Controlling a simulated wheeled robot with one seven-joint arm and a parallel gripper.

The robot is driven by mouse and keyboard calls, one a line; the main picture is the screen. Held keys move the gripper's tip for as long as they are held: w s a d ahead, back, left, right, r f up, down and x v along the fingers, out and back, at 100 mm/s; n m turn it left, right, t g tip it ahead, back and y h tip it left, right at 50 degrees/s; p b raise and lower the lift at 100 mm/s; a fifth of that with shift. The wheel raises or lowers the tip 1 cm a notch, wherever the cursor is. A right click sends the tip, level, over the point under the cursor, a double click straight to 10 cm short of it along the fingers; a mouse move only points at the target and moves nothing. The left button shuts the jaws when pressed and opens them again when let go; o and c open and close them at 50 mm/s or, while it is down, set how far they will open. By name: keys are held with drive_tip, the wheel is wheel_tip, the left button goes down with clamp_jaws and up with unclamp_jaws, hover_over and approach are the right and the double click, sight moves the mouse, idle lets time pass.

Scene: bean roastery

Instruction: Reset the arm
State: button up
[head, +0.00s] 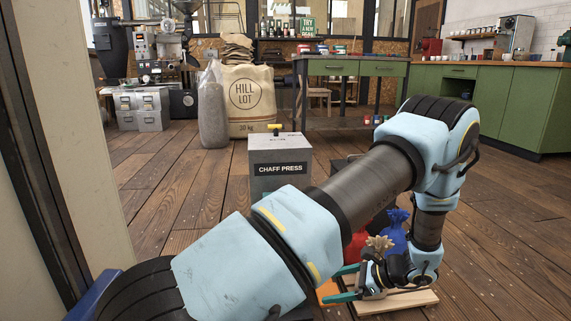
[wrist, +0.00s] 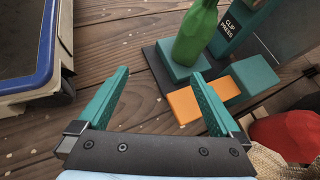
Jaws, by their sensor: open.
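My arm reaches across the middle of the head view and bends down at the right. My gripper (head: 333,284) is low over the floor there, its teal fingers apart and pointing left.
A grey chaff press (head: 279,160) stands behind my arm. A blue tied bag (head: 396,232), a red bag (wrist: 288,138) and a pale wooden board (head: 405,301) are close to my gripper. Farther off are a Hill Lot sack (head: 247,112) and green counters (head: 520,110). Open floor lies left of the press.

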drive_tip(key=s+a+r+n+g+h+p, duration=0.1)
drive_tip(key=s+a+r+n+h+p, duration=0.25)
drive_tip(key=a+r+n, duration=0.6)
drive_tip(key=s+a+r+n+g+h+p, duration=0.15)
drive_tip(key=a+r+n+h+p, duration=0.25)
drive_tip(key=r, duration=1)
drive_tip(key=s+a+r+n+h+p, duration=0.35)
drive_tip(key=a+r+n, duration=0.35)
drive_tip(key=r, duration=0.4)
wheel_tip(320, 180, up, 37)
drive_tip(key=p, duration=3.8)
drive_tip(key=shift+w+d+r, duration=0.15)
drive_tip(key=shift+w+r, duration=0.05)
drive_tip(key=shift+w, duration=0.1)
drive_tip(key=shift+c, duration=0.2)
